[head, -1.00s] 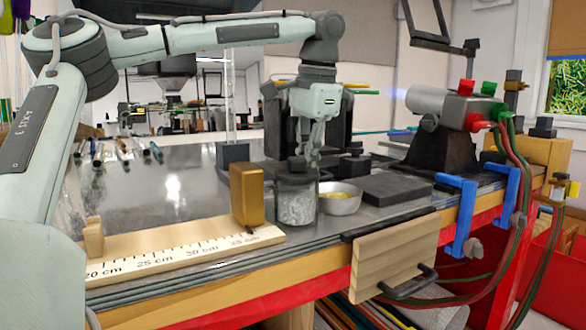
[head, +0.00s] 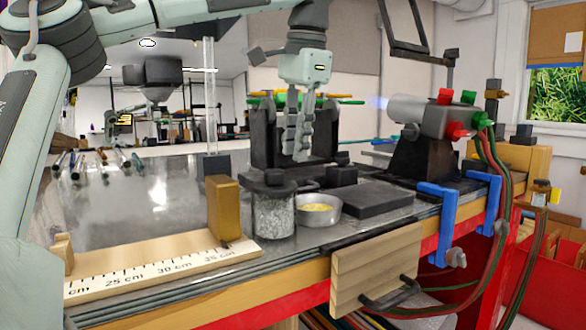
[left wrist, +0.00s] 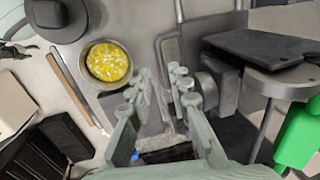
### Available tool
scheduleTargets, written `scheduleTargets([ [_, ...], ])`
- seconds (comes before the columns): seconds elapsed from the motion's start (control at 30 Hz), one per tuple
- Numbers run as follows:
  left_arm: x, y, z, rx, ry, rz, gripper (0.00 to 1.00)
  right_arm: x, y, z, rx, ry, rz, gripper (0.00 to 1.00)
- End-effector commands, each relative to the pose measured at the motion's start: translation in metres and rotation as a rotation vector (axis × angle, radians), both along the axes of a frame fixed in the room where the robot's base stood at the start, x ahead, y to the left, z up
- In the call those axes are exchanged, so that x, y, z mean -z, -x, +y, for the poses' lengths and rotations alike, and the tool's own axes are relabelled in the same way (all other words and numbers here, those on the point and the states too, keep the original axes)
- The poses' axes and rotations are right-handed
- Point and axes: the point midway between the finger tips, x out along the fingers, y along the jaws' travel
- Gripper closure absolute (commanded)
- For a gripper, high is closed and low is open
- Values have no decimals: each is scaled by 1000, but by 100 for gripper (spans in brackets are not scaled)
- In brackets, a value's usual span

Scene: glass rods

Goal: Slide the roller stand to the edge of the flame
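The dark roller stand (head: 264,138) stands on the metal bench in the head view, with green and yellow-tipped rods lying across its top. The burner (head: 422,112) is to its right, and its pale blue flame (head: 377,103) points left toward the stand, with a gap between them. My left gripper (head: 299,158) hangs fingers-down in front of the stand and hides part of it; contact cannot be told. In the left wrist view its two fingers (left wrist: 162,85) are apart with nothing clearly held between them. My right gripper is not in view.
A lidded jar (head: 273,213), a metal bowl (head: 329,218) of yellow bits and a dark slab (head: 371,199) stand in front of the stand. The bowl also shows in the left wrist view (left wrist: 91,66). A wooden ruler (head: 160,267) and brass block (head: 223,210) lie left.

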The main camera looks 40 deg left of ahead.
Motion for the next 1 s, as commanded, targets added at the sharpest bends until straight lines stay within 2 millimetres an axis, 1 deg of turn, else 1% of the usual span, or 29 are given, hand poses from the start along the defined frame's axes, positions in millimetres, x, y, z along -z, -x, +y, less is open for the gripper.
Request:
scheduleTargets([
  [0.03, -11, 0, -2, -3, -2, -3, 81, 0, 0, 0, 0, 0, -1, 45],
  [0.2, -36, 2, -6, -2, -1, 0, 81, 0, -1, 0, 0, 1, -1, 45],
  [0.3, -44, 3, -7, -2, 0, 1, 81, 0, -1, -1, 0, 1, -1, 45],
  [0.47, -48, 4, -8, 0, 0, 2, 81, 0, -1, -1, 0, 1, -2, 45],
  [0.63, -47, 4, -8, 0, 0, 2, 81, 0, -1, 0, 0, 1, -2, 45],
  [0.7, -44, 4, -7, 0, -1, 2, 72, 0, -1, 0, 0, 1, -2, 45],
  [0.73, -40, 3, -6, 0, -2, 0, 69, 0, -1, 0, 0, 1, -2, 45],
  [0.8, -25, 4, -4, 0, -6, 2, 69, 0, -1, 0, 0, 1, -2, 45],
  [0.9, -10, 4, -1, 1, -2, 0, 69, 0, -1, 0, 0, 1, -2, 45],
  [1.0, -1, 3, 0, 1, 0, -1, 69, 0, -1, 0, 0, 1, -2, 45],
])
